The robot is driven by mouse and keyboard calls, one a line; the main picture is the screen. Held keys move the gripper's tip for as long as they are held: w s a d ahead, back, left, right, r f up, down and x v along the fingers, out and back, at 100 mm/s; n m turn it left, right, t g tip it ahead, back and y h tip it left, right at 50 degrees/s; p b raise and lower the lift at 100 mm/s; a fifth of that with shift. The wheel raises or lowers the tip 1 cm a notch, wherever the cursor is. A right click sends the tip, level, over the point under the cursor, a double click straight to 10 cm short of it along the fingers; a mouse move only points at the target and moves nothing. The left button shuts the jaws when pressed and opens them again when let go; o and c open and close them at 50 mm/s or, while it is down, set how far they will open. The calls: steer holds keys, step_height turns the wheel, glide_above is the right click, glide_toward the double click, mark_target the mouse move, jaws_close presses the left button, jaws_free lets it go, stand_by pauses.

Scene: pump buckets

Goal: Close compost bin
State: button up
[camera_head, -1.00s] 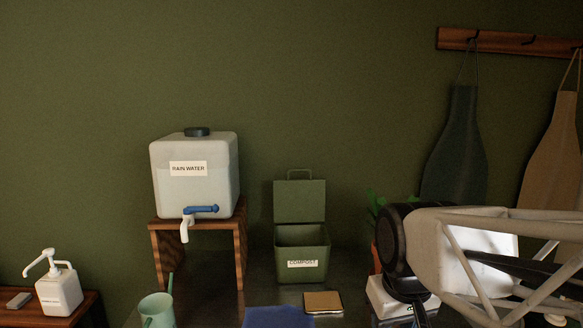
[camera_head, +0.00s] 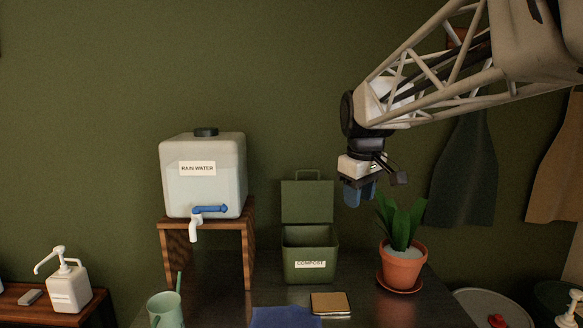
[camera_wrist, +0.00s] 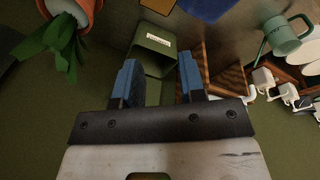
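The green compost bin (camera_head: 310,262) with its white label stands on the dark table against the wall. Its lid (camera_head: 307,202) is open and stands upright at the back, with a handle loop on its top edge. My gripper (camera_head: 357,194) hangs above and to the right of the bin, near the plant, apart from the lid. In the wrist view, the blue fingers of my gripper (camera_wrist: 157,82) are spread apart with nothing between them. The bin (camera_wrist: 152,52) shows beyond the fingertips there; part of it is hidden by them.
A potted plant (camera_head: 402,268) stands right of the bin. A rain water tank (camera_head: 203,180) sits on a wooden stand (camera_head: 168,250) to the left. Space above the bin is clear.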

steer(key=w+a+r+n, duration=0.1)
steer(key=w+a+n, duration=0.1)
steer(key=w, duration=1.1)
steer(key=w+a+r+n, duration=0.1)
steer(key=w+a+n, duration=0.2)
steer(key=w, duration=1.1)
steer(key=w+a+r+n, duration=0.1)
steer(key=w+a+n, duration=0.2)
steer(key=w, duration=1.1)
steer(key=shift+r+n+g, duration=0.15)
steer(key=shift+n+g, duration=0.25)
steer(key=shift+n, duration=1)
steer(key=shift+w+a, duration=0.1)
steer(key=shift+w+f, duration=0.2)
steer(key=shift+f, duration=1.8)
steer(key=shift+w+f, duration=0.2)
steer(key=shift+f, duration=1.75)
jaws_close()
